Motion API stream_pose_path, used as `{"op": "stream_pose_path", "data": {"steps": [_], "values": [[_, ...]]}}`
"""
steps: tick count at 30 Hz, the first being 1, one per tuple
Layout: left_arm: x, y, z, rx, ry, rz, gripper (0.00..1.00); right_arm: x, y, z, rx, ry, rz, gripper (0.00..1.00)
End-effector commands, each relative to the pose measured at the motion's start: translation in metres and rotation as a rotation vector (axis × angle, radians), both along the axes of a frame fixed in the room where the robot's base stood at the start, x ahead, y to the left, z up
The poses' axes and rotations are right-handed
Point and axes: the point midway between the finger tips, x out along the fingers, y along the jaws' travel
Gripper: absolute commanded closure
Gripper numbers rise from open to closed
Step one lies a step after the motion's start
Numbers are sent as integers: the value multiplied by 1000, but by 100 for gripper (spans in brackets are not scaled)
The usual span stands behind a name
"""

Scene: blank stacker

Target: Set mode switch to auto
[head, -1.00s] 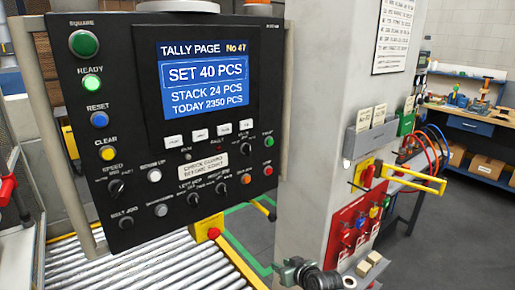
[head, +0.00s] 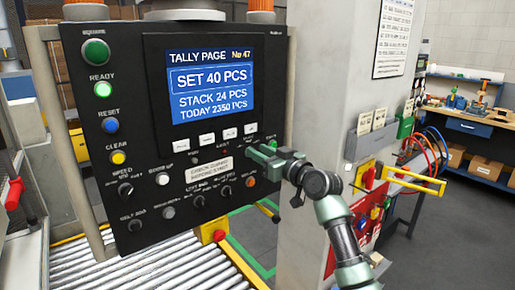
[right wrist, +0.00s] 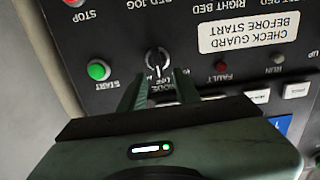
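The mode switch (right wrist: 158,60) is a round dark knob with a pale pointer line, on the black control panel (head: 140,125). In the right wrist view its label shows upside down and partly hidden. My right gripper (right wrist: 160,80) is open, its two green fingers apart with their tips close to the knob, one to each side. I cannot tell whether they touch it. In the head view my right gripper (head: 254,154) reaches the panel's right side from the right and covers the knob. My left gripper is not in view.
The green start button (right wrist: 98,70) sits beside the switch, and a red stop button (right wrist: 74,2) lies beyond. A fault lamp (right wrist: 221,67) is on the other side. A grey pillar (head: 315,100) stands right of the panel, and a roller conveyor (head: 150,270) runs below.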

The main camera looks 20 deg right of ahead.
Motion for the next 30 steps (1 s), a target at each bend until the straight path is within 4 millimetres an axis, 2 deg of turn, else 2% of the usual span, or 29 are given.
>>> {"op": "stream_pose_path", "data": {"steps": [5,13,14,17,30], "values": [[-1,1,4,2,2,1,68,11,4,0,0,1,0,68],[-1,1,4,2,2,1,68,12,5,-1,-1,0,0,68],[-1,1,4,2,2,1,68,12,5,-1,-1,1,0,71],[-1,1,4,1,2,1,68,12,5,-1,-1,1,0,99],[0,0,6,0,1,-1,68,13,4,-1,42,17,-1,100]]}}
